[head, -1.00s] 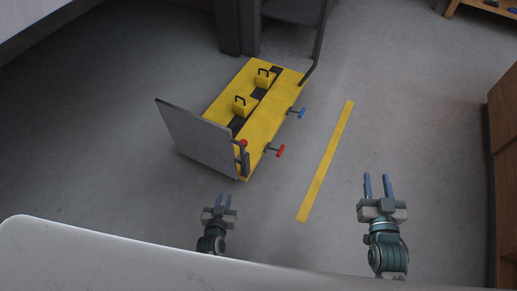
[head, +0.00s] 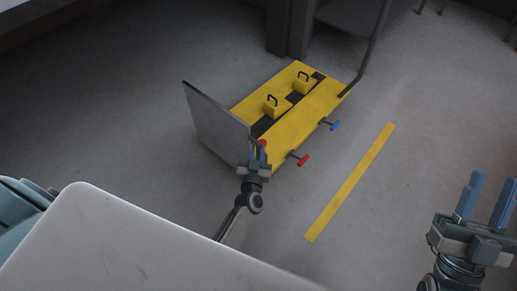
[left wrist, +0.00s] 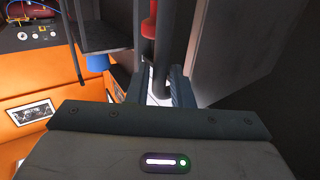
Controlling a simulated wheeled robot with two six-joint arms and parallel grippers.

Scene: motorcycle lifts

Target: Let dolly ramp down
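The yellow dolly (head: 318,104) stands on the floor in the head view. Its grey ramp plate (head: 213,122) stands nearly upright at the near-left end; it seems to be the grey panel (left wrist: 230,50) at right in the left wrist view. My left gripper (head: 256,160) is at the ramp's near edge, just below a red knob (head: 262,143). In the left wrist view its fingers (left wrist: 157,90) are apart, with a dark rod (left wrist: 163,50) between them; contact is unclear. My right gripper (head: 484,198) is open and empty at the right.
Red (head: 303,160) and blue (head: 335,125) handles stick out from the dolly's near side. Two yellow blocks with black handles (head: 277,104) sit on top. A dark post (head: 300,30) stands behind. The floor around the yellow floor stripe (head: 350,183) is clear.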

